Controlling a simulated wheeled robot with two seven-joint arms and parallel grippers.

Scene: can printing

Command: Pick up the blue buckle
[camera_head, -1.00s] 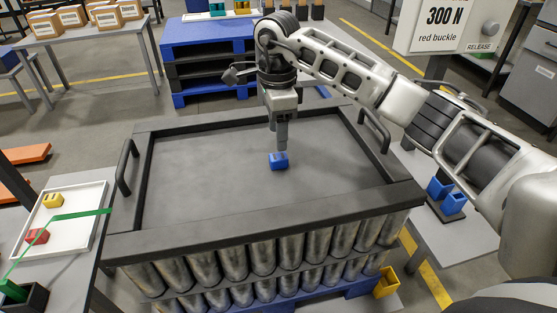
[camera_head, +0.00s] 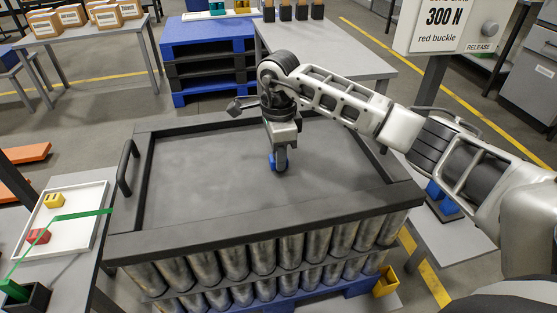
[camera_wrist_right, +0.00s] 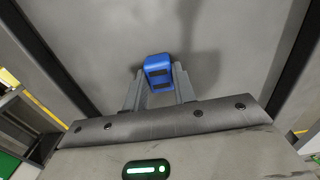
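The blue buckle (camera_head: 279,166) rests on the dark flat top (camera_head: 200,180) of the can-filled frame, right of its middle. My right gripper (camera_head: 279,160) is down at the buckle and partly hides it in the head view. In the right wrist view the buckle (camera_wrist_right: 158,66) sits between the two finger ends (camera_wrist_right: 159,80), one on each side. The fingers are apart by about the buckle's width, and I see no clear grip on it. My left gripper is not in view.
A raised dark rim (camera_head: 270,236) borders the top, above rows of metal cans. A white tray (camera_head: 85,220) with a yellow and a red buckle is at left. More blue buckles (camera_head: 441,192) stand at right, below my arm. A sign post (camera_head: 437,68) stands behind.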

